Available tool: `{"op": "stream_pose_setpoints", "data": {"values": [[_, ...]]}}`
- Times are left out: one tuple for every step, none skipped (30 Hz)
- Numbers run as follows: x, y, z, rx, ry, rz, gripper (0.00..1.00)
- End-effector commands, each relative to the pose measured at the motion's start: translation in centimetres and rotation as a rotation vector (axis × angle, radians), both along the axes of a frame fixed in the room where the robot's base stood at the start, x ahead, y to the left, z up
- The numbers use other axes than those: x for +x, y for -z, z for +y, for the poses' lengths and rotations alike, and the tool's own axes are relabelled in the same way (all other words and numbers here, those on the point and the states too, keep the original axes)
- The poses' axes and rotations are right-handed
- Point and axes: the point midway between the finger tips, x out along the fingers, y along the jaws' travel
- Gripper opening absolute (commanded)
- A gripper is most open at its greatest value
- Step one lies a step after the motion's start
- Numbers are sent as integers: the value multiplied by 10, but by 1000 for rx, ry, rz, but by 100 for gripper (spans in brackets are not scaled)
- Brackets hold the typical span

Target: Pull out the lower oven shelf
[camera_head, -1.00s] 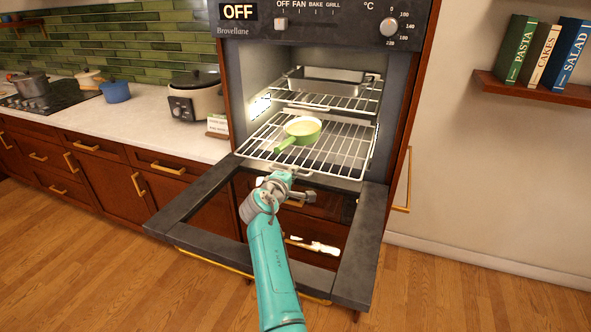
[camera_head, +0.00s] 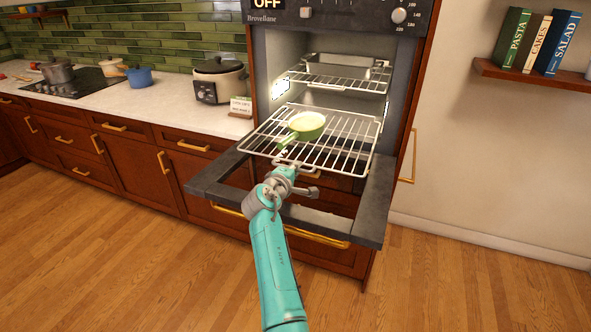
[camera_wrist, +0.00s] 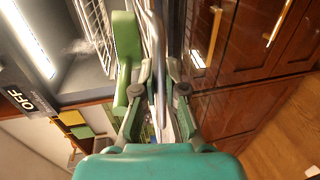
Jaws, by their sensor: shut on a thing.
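The lower oven shelf (camera_head: 345,152) is a wire rack extending out of the oven, over the open door (camera_head: 366,225). A green pan (camera_head: 306,124) rests on it with its handle toward the front left. My gripper (camera_head: 287,172) is at the shelf's front edge. In the wrist view, my gripper (camera_wrist: 158,76) is shut on the shelf's front rail (camera_wrist: 153,32), which runs between the fingers. The green pan's handle (camera_wrist: 126,45) is close beside the left finger in that view. My arm hides part of the door.
The upper shelf (camera_head: 338,84) stays inside the oven with a metal tray (camera_head: 345,68) on it. A counter with a slow cooker (camera_head: 219,80) is to the left. A bookshelf (camera_head: 530,80) hangs at right. The wooden floor in front is clear.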

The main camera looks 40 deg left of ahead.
Motion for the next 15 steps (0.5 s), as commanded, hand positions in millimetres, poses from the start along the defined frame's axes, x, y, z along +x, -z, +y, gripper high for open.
{"op": "stream_pose_setpoints", "data": {"values": [[0,2,-1,-2,1,2,0],[0,2,-1,-2,1,2,0],[0,2,0,-2,1,2,0],[0,2,0,-2,1,2,0],[0,2,-1,-2,1,2,0],[0,2,-1,-2,1,2,0],[0,2,-1,-2,1,2,0],[0,2,-1,-2,1,2,0],[0,2,-1,-2,1,2,15],[0,2,-1,-2,1,2,22],[0,2,-1,-2,1,2,30],[0,1,0,-2,1,2,36],[0,1,0,-1,1,2,36],[0,1,0,0,1,1,36],[0,1,0,0,1,1,36]]}}
